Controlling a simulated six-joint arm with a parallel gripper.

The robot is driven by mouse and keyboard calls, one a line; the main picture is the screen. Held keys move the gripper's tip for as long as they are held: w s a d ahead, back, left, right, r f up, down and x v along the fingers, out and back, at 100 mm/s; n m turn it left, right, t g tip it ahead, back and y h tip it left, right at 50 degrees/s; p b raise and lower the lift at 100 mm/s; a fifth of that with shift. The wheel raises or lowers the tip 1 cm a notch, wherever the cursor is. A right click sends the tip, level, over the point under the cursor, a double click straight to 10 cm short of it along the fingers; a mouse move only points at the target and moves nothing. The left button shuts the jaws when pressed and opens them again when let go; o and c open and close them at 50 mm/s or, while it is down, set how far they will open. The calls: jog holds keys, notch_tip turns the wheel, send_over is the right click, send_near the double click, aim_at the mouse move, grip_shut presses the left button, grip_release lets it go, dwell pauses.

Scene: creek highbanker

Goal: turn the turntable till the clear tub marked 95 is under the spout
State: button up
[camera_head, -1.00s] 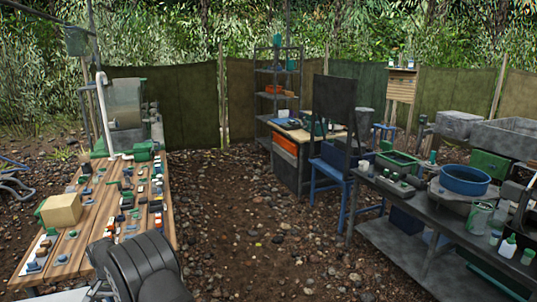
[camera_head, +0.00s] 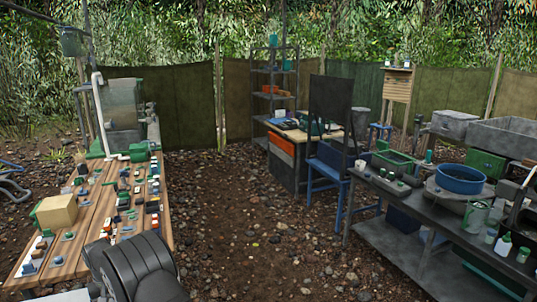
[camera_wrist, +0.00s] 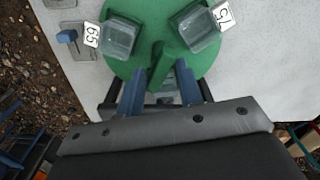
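In the wrist view a green round turntable (camera_wrist: 118,62) lies on a pale grey top. A clear tub (camera_wrist: 118,38) stands at its upper left; its tilted tag (camera_wrist: 92,34) looks like 95 or 65, I cannot tell which. Another clear tub (camera_wrist: 198,30) with a tag like 75 (camera_wrist: 223,14) stands at upper right. A green upright handle (camera_wrist: 158,66) rises between them. My gripper (camera_wrist: 160,90) has its two blue fingers apart, one on each side below the handle; contact is unclear. Something clear and greyish shows between the fingers. I cannot make out the spout.
A blue lever (camera_wrist: 67,36) on a grey plate sits left of the turntable. In the head view a plank table (camera_head: 95,225) with many small parts is at left. A dark bench (camera_head: 420,255) with a blue basin (camera_head: 460,179) is at right. Stony ground lies between.

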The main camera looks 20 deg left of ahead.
dwell(0.5)
notch_tip(320, 180, up, 8)
jog(key=m, duration=0.7)
jog(key=shift+r, duration=0.1)
jog(key=shift+m, duration=0.4)
jog(key=shift+f, duration=4.1)
grip_shut()
jog(key=shift+m, duration=0.7)
grip_release()
